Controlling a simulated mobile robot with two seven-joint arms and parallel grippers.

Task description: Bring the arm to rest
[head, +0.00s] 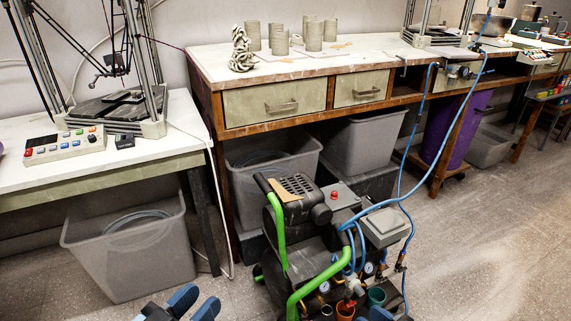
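My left gripper (195,304) shows at the bottom edge, left of centre. Its two blue fingers stand apart with bare floor between them, so it is open and empty. Only a small blue tip of what looks like my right gripper (379,314) shows at the bottom edge, in front of the compressor. The rest of it is cut off, so I cannot tell whether it is open or shut. Neither gripper is seen holding anything.
A compressor (318,246) with green handles and blue hoses stands close in front. A workbench (205,65) with drawers bears several clay cylinders (314,36). A printer table (30,178) is at left, above a grey bin (130,255). Floor at right (490,240) is clear.

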